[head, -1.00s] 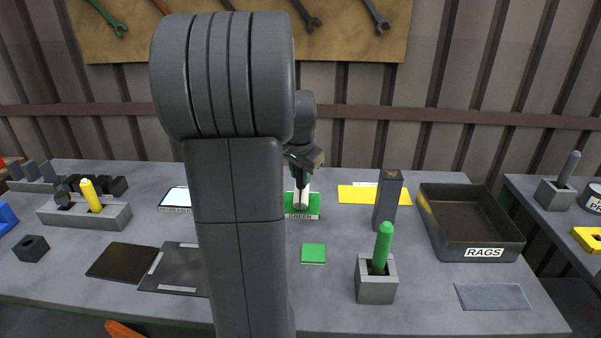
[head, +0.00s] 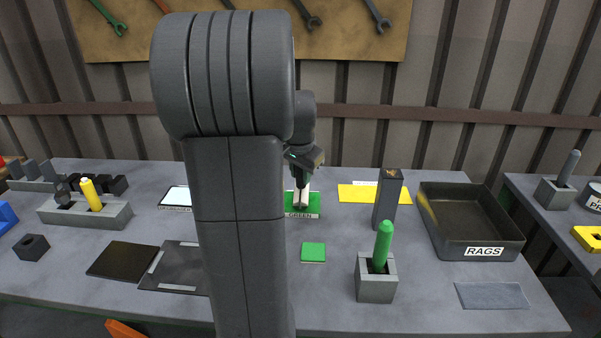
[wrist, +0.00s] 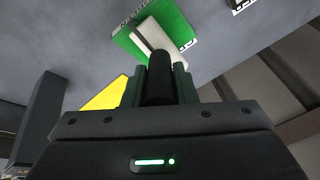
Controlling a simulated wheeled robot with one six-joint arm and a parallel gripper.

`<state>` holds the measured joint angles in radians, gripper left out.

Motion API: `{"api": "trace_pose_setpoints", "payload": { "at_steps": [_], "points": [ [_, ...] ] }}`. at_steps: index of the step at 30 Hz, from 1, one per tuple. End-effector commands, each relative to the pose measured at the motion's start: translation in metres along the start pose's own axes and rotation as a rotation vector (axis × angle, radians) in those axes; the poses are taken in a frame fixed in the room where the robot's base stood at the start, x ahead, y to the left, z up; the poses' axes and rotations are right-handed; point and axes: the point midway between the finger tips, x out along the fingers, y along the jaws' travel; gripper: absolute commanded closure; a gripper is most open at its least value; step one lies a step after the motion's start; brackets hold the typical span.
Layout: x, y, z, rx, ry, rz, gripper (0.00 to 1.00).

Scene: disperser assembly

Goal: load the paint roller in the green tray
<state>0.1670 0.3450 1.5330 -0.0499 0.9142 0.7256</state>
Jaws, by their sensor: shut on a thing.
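The green tray (head: 313,206) lies flat at the back middle of the bench, with a "GREEN" label at its front edge. It also shows at the top of the wrist view (wrist: 180,22). My gripper (head: 301,181) points down over the tray. In the wrist view my gripper (wrist: 160,80) is shut on the black handle (wrist: 159,75) of the paint roller. The white roller part (wrist: 172,42) extends over the green surface; it shows in the head view (head: 301,198) too. I cannot tell whether it touches the tray.
A small green square (head: 313,252) and a green stick in a grey holder (head: 377,280) are in front. My arm hides some bench.

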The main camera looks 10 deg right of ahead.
Motion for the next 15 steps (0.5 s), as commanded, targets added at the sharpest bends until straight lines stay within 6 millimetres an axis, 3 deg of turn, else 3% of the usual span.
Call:
{"api": "trace_pose_setpoints", "payload": {
  "at_steps": [7, 15],
  "points": [
    [-0.001, 0.000, 0.000, 0.000, -0.003, 0.002, 0.97],
    [-0.021, -0.004, -0.006, 0.000, -0.001, 0.001, 0.97]
  ]
}}
